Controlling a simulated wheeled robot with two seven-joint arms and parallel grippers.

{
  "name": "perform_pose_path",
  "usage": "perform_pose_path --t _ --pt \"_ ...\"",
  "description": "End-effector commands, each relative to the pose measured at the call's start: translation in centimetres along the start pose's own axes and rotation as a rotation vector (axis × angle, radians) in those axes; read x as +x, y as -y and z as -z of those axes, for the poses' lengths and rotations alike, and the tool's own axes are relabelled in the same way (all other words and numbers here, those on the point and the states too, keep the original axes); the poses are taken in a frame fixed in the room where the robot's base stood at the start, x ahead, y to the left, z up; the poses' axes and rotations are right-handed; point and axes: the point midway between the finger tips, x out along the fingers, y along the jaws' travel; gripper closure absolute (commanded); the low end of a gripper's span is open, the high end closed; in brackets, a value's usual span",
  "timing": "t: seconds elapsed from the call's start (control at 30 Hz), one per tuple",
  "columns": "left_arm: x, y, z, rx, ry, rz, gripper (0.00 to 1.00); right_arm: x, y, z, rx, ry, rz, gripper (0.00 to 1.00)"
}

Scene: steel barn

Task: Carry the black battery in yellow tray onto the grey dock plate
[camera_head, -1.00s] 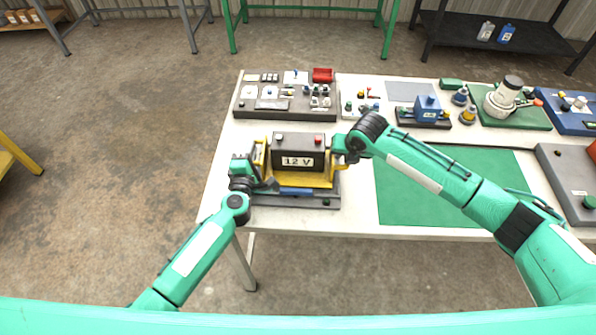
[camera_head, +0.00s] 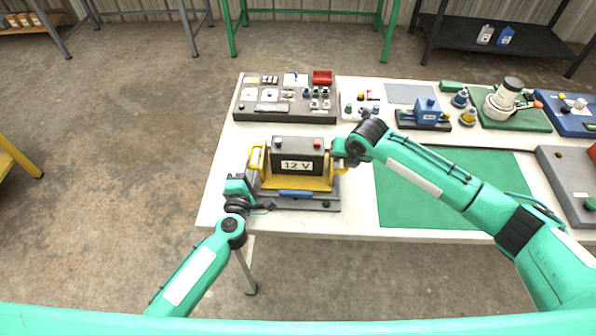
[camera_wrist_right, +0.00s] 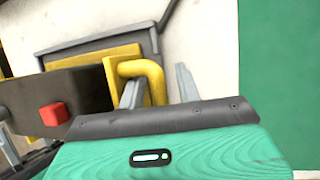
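The black battery (camera_head: 285,157), labelled 12 V, sits upright in the yellow tray (camera_head: 312,184). The tray rests level on the grey dock plate (camera_head: 290,204), near the table's left end. My left gripper (camera_head: 256,189) is just left of the tray and lower than its left handle, clear of it; its fingers look apart. My right gripper (camera_head: 342,157) is at the tray's right handle. In the right wrist view the yellow handle (camera_wrist_right: 155,78) lies between the fingers (camera_wrist_right: 160,90), with a gap to the right finger; the gripper is open.
A grey control panel (camera_head: 243,109) stands behind the dock plate. Small fixtures, such as a blue device (camera_head: 427,109), line the back. A grey box (camera_head: 567,185) is at the far right.

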Motion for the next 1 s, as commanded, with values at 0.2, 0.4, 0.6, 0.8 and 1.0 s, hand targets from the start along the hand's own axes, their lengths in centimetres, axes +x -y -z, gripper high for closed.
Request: perform_pose_path --t 0.2,0.4,0.6,0.8,1.0 --pt "-2.3 0.0 0.0 0.0 -0.001 -0.001 0.63 0.0 -0.2 0.0 -0.001 0.0 -0.003 0.64" --pt "-2.9 -0.1 0.0 0.0 -0.001 -0.001 0.63 -0.7 -0.1 -0.1 -0.001 0.002 -0.004 0.64" --pt "-2.9 -0.1 0.0 0.0 -0.001 -0.001 0.63 -4.0 0.0 -0.1 -0.002 0.003 -0.003 0.64" --pt "-2.9 -0.1 0.0 0.0 -0.001 -0.001 0.63 -8.3 0.0 -0.1 -0.002 0.003 -0.002 0.64" --pt "-2.9 -0.1 0.0 0.0 -0.001 -0.001 0.63 -11.2 0.0 -0.1 -0.001 0.002 -0.001 0.64"
